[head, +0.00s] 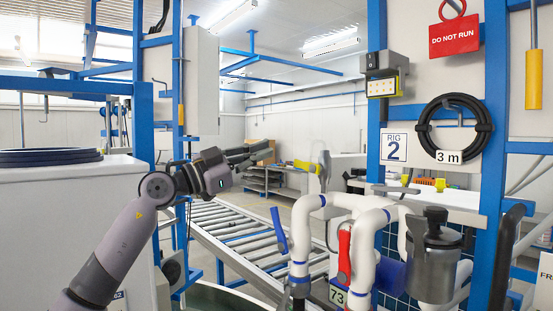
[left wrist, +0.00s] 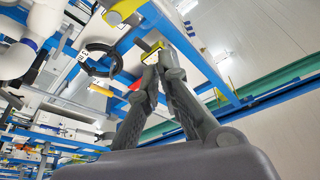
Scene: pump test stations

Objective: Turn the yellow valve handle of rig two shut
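The rig 2 sign (head: 396,147) hangs on the blue frame. Several yellow parts show in that view; I cannot tell which is the handle. My right gripper is not in view.
A blue handle (head: 279,231) and a red handle (head: 344,252) sit on the same pipework, below the yellow one. A dark grey pump part (head: 434,255) stands to the right. A roller conveyor (head: 240,240) runs behind. A black hose coil (head: 463,127) hangs on the frame.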

